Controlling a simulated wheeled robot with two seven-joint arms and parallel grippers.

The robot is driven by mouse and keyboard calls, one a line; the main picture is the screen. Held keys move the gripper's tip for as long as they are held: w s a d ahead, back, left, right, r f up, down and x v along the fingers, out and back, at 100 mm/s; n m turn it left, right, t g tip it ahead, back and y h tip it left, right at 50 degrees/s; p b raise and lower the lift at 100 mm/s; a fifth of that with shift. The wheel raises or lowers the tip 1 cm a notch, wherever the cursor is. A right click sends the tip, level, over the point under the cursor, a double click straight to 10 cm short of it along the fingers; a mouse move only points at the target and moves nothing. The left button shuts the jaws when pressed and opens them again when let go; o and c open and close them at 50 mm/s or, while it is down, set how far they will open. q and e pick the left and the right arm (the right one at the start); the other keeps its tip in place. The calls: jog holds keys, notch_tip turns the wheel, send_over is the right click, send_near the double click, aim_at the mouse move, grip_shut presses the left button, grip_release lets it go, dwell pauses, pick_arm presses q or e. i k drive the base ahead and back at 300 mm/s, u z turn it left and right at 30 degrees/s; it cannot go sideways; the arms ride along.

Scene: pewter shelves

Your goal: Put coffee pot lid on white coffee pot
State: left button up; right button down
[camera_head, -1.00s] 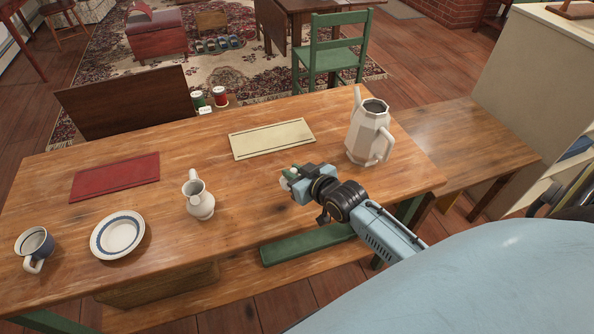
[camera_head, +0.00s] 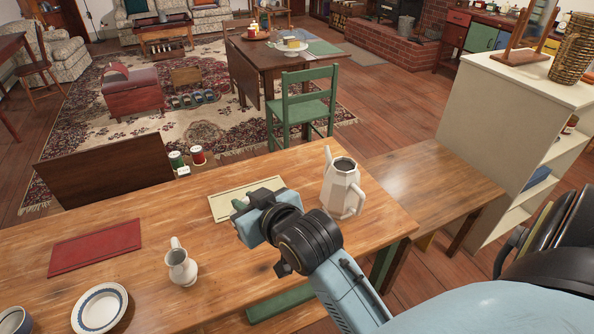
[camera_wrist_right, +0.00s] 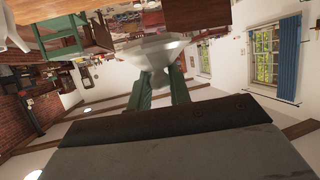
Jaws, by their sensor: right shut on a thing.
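The white coffee pot (camera_head: 340,190), faceted with a spout and handle, stands upright and open-topped at the right end of the wooden table. My right gripper (camera_head: 240,207) is above the table, to the left of the pot and apart from it. In the right wrist view its green fingers (camera_wrist_right: 160,88) are shut on a pale, wide, shallow piece, seemingly the coffee pot lid (camera_wrist_right: 152,52). In the head view the gripper mostly hides this piece. My left gripper is not in view.
A small white jug (camera_head: 182,268), a blue-rimmed plate (camera_head: 99,310), a mug (camera_head: 14,320) and a red mat (camera_head: 95,248) are on the table's left. A cream mat (camera_head: 222,203) lies behind my gripper. A green chair (camera_head: 302,104) stands beyond.

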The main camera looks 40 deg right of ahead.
aim_at(344, 166)
jog(key=z, duration=1.6)
